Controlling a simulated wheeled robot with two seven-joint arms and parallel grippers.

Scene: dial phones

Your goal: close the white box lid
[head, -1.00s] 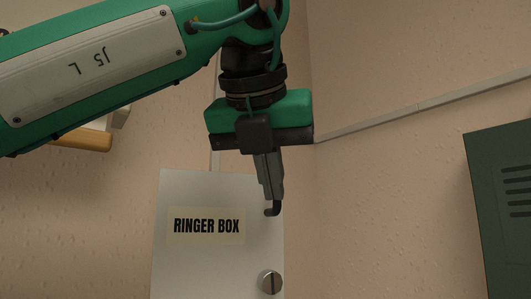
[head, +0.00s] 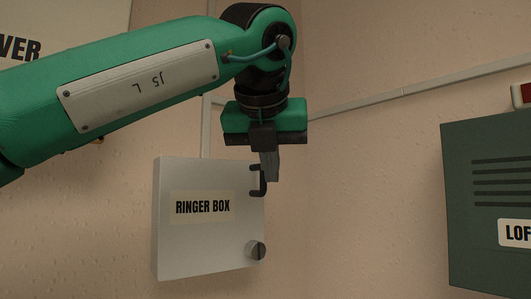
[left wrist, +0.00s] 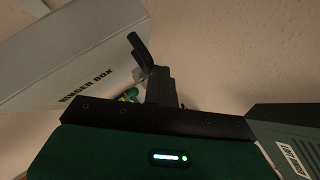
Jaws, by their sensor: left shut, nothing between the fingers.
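The white box (head: 205,218) hangs on the wall, marked RINGER BOX, with a round metal knob (head: 256,251) low on the right of its lid. My left gripper (head: 268,178) is shut and empty, pointing down at the lid's upper right edge. A dark hooked piece shows there at its fingers; I cannot tell if it touches the lid. In the left wrist view the white box (left wrist: 70,55) is at upper left, with the gripper's dark fingers (left wrist: 150,70) beside it. Small green and yellow parts show near its edge. How far the lid stands open is unclear. My right gripper is not in view.
A dark green slotted cabinet (head: 490,205) is on the wall at the right. A pale conduit (head: 400,93) runs along the wall above. The wall between the white box and the cabinet is clear.

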